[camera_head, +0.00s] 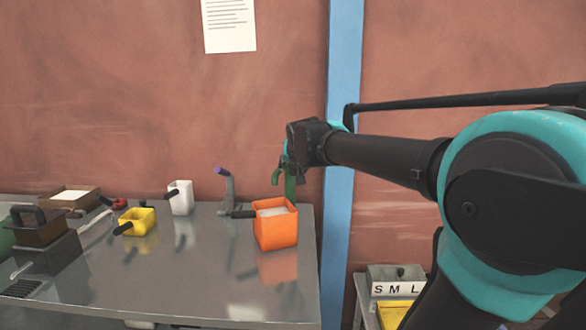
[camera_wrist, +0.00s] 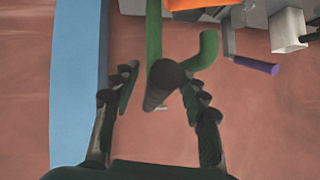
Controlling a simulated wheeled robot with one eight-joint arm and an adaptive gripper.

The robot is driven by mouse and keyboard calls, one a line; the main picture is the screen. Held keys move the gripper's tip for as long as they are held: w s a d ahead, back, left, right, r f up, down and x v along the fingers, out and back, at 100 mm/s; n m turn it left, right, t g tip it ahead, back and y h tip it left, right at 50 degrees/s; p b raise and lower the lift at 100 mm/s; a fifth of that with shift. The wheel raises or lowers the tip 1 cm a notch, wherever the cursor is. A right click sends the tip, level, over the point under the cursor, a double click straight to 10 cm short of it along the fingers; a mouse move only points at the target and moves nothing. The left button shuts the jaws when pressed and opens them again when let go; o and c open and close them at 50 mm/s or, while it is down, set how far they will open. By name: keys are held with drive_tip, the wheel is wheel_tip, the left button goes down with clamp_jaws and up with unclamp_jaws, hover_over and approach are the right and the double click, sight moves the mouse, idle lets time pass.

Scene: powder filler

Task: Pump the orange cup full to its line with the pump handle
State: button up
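The orange cup (camera_head: 275,232) stands upright at the right end of the metal table, with pale powder visible near its rim. A bit of orange shows at the top edge of the wrist view (camera_wrist: 188,4). A green pump post (camera_head: 290,185) rises behind the cup. In the wrist view, the pump handle (camera_wrist: 158,88), green with a dark end, lies between the two fingers of my gripper (camera_wrist: 158,78). The fingers are spread, with a clear gap on the left and a narrow one, or contact, on the right. The cup's fill line cannot be made out.
A grey post with a purple-tipped lever (camera_head: 222,171) stands left of the cup. A white cup (camera_head: 180,198), a yellow cup (camera_head: 138,222) and a dark-handled block (camera_head: 45,245) are farther left. A blue pillar (camera_head: 342,150) is behind my arm.

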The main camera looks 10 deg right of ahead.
drive_tip(key=shift+r, duration=0.1)
drive_tip(key=v, duration=1.2)
